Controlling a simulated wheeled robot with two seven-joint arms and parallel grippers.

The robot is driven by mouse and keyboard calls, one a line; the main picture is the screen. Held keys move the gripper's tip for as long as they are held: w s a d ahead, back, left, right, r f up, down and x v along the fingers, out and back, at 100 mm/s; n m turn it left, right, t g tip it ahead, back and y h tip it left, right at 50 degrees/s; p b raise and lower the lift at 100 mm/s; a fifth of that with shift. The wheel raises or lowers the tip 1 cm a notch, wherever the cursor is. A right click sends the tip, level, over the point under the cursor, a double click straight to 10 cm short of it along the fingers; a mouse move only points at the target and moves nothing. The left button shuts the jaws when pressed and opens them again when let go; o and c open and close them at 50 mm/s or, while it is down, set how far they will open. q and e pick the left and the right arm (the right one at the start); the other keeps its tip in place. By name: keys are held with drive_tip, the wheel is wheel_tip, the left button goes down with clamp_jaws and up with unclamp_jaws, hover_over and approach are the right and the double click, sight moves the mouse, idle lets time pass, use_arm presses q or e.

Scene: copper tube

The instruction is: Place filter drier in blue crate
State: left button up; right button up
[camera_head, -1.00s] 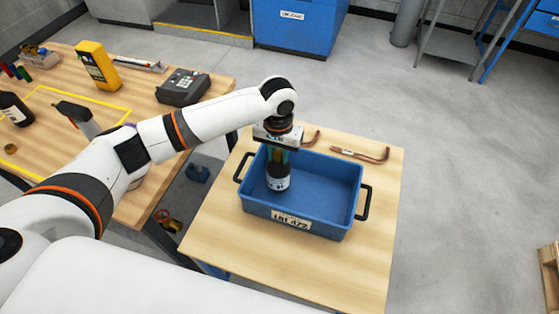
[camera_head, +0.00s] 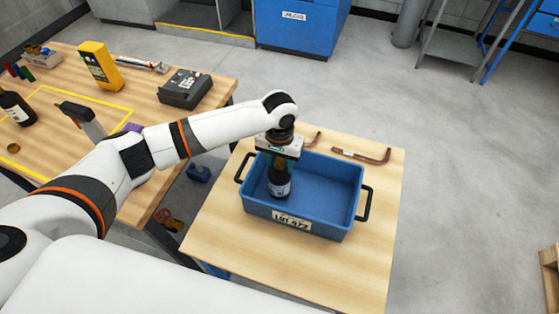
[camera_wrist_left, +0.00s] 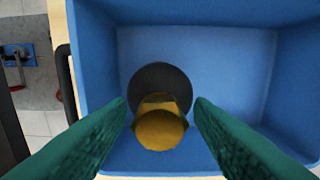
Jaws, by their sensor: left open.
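The filter drier, a dark cylinder with a white label, (camera_head: 280,186) stands upright inside the blue crate (camera_head: 317,221), toward its left side. In the left wrist view, the drier (camera_wrist_left: 160,78) shows from above with its brass-coloured end facing the camera. My left gripper (camera_head: 278,163) is directly above the drier, pointing down. In the left wrist view, the green fingers of this gripper (camera_wrist_left: 161,106) are spread, with gaps on both sides of the brass end. My right gripper is not in view.
The crate sits on a small wooden table (camera_head: 240,257). A bent copper tube (camera_head: 362,156) lies behind it. On the left bench are a yellow meter (camera_head: 99,66), a grey device (camera_head: 184,88) and another dark labelled cylinder (camera_head: 17,109). Open floor lies to the right.

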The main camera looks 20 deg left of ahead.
use_arm(q)
drive_tip(key=shift+r, duration=0.1)
wheel_tip(320, 180, up, 12)
drive_tip(key=b, duration=0.1)
idle(0.8)
